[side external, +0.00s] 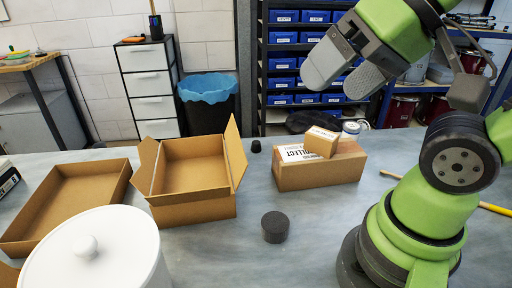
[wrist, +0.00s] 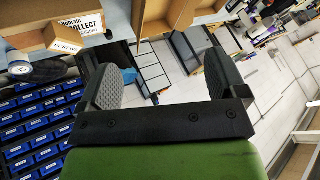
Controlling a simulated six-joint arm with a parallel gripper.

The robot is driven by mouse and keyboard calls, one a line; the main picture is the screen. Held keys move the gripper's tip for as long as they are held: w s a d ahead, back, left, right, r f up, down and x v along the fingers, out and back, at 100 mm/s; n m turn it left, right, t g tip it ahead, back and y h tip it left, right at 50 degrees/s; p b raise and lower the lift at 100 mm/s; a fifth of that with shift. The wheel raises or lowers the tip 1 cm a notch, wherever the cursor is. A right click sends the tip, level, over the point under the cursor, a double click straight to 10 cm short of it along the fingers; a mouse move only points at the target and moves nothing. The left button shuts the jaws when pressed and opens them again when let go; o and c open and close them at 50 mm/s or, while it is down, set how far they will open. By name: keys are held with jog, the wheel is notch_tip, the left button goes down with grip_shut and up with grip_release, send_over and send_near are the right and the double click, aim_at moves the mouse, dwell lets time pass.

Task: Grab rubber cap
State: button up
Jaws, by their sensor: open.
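A small black cap-like piece (side external: 256,146) stands on the grey table behind the middle, between the open carton and the closed box. A larger dark grey round piece (side external: 275,227) stands nearer the front. I cannot tell for sure which is the rubber cap; the small black one looks more like it. My gripper (side external: 343,82) is high above the table at the upper right, open and empty, well apart from both pieces. In the wrist view my gripper (wrist: 163,88) shows its two padded fingers wide apart with nothing between them.
An open carton (side external: 198,207) and a shallow tray (side external: 15,246) lie left; a white lidded pot (side external: 135,250) is front left. A closed box (side external: 318,177) bears a smaller box (side external: 321,141), with a can (side external: 351,128) behind. A pencil-like yellow rod (side external: 495,209) lies right.

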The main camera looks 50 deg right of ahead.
jog(key=c, duration=0.6)
jog(key=m+g+h, duration=0.3)
jog(key=g+h, duration=0.1)
send_over(256, 142)
jog(key=s+a, duration=0.1)
jog(key=s, duration=0.1)
notch_tip(256, 142, down, 25)
jog(key=shift+s+f, duration=0.1)
jog(key=shift+s, duration=0.05)
jog(key=shift+t+h, duration=0.3)
jog(key=shift+x, duration=2.9)
